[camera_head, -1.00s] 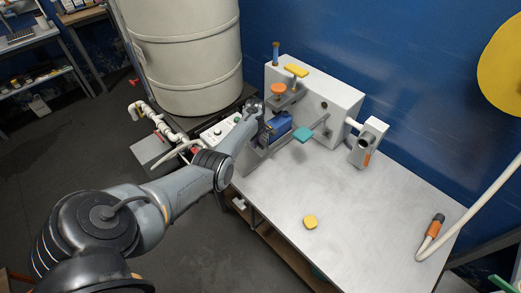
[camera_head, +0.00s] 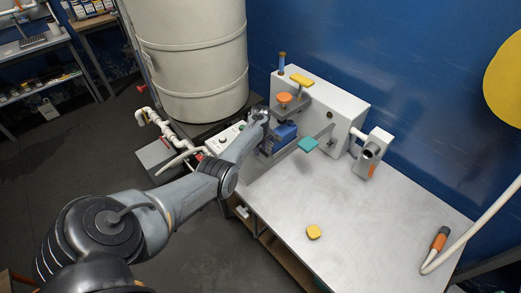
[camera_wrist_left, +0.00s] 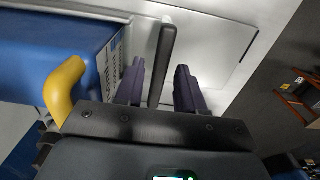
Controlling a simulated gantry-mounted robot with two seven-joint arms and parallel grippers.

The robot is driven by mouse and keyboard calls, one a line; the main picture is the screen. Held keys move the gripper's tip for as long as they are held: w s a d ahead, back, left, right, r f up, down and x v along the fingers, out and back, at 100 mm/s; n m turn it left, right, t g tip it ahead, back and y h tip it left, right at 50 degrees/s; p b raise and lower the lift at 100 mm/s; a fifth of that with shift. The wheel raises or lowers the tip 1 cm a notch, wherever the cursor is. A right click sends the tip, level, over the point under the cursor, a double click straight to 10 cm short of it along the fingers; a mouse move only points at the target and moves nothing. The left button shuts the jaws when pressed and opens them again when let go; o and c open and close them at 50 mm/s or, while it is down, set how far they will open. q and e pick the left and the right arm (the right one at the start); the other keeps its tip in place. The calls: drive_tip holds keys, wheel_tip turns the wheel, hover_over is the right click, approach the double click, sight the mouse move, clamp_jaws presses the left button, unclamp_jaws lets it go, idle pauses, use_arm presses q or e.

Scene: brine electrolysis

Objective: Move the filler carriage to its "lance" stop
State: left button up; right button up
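The white filler machine (camera_head: 325,100) stands at the back left of the metal table. I cannot tell which of these parts is the carriage, and no "lance" label is legible. My left gripper (camera_wrist_left: 160,68) is at the machine's front left, beside the blue box. In the left wrist view its two dark fingers stand apart on either side of a black bar handle (camera_wrist_left: 166,40), with gaps visible on both sides. My right gripper is not in view.
A yellow knob (camera_head: 302,80) tops the machine, and a grey holder (camera_head: 372,154) is at its right. A large cream tank (camera_head: 193,60) stands behind my left arm.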

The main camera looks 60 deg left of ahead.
use_arm(q)
wheel_tip(320, 180, up, 10)
drive_tip(key=p, duration=0.2)
drive_tip(key=shift+f, duration=0.2)
idle(0.3)
